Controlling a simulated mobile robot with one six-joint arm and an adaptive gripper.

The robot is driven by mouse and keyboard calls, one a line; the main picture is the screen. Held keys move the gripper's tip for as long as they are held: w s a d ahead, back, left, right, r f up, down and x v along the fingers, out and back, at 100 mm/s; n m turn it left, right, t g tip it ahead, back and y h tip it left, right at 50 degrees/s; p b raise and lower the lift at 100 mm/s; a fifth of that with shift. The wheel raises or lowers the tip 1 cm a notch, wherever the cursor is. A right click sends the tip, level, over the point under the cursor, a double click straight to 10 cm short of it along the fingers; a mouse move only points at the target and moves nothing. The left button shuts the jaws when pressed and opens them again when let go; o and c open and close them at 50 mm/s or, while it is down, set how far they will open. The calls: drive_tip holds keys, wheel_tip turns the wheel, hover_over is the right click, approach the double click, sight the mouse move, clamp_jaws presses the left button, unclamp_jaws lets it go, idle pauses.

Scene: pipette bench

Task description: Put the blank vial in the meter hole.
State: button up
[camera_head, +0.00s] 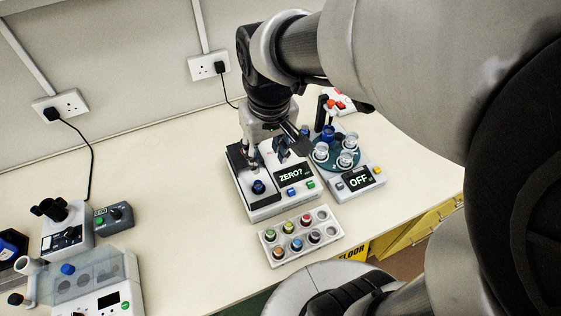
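The meter (287,205) is a white and dark box with a display reading "ZERO?" and blue and green buttons. A dark-blue round thing, like a vial cap (258,186), sits at its hole on the top left; how deep it sits is too small to tell. A white rack (265,243) in front holds several vials with coloured caps. No label shows which vial is the blank. My gripper (276,143) is above the back of the meter, apart from the dark-blue cap. Its fingertips are partly hidden and too small to tell whether they are open or hold anything.
A device with a display reading "OFF" (361,182) and a round teal carousel of glassware (323,163) stands close on the right. Other instruments (68,228) stand at the left. The bench (175,185) between them is clear. Cables hang from wall sockets (61,105).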

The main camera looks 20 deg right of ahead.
drive_tip(key=s+r+t, duration=0.2)
drive_tip(key=s+r, duration=0.2)
drive_tip(key=s, duration=0.8)
drive_tip(key=shift+s+t, duration=0.3)
drive_tip(key=shift+s, duration=0.05)
wheel_tip(320, 180, down, 4)
drive_tip(key=b, duration=0.4)
drive_tip(key=shift+f, duration=0.25)
drive_tip(key=shift+c, duration=0.5)
